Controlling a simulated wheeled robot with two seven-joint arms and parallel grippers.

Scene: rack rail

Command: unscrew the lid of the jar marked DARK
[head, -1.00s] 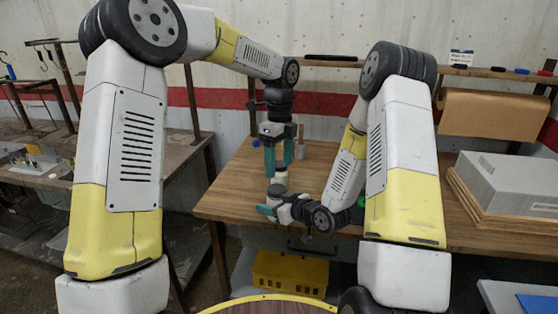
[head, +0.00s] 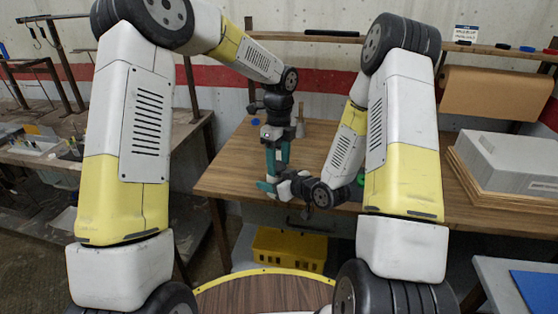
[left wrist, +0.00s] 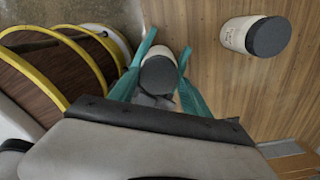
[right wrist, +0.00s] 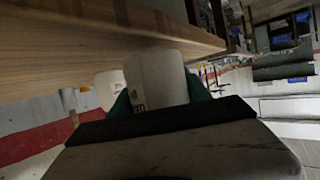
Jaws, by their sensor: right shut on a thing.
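A white jar (right wrist: 158,80) is held sideways-on by my right gripper (head: 268,187) near the front edge of the wooden table. Only part of its printed label shows in the right wrist view, so I cannot read the whole word. Its dark grey lid (left wrist: 159,76) shows from above in the left wrist view. My left gripper (head: 277,160) points down over this jar, its teal fingers on both sides of the lid; it is open. In the head view the grippers mostly hide the jar. I cannot tell whether its base touches the table.
A second white jar (left wrist: 240,34) with a dark lid stands on the wooden table (head: 225,180). A grey box (head: 520,160) on boards is at the right. A yellow bin (head: 290,250) sits below the table. The table's left part is clear.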

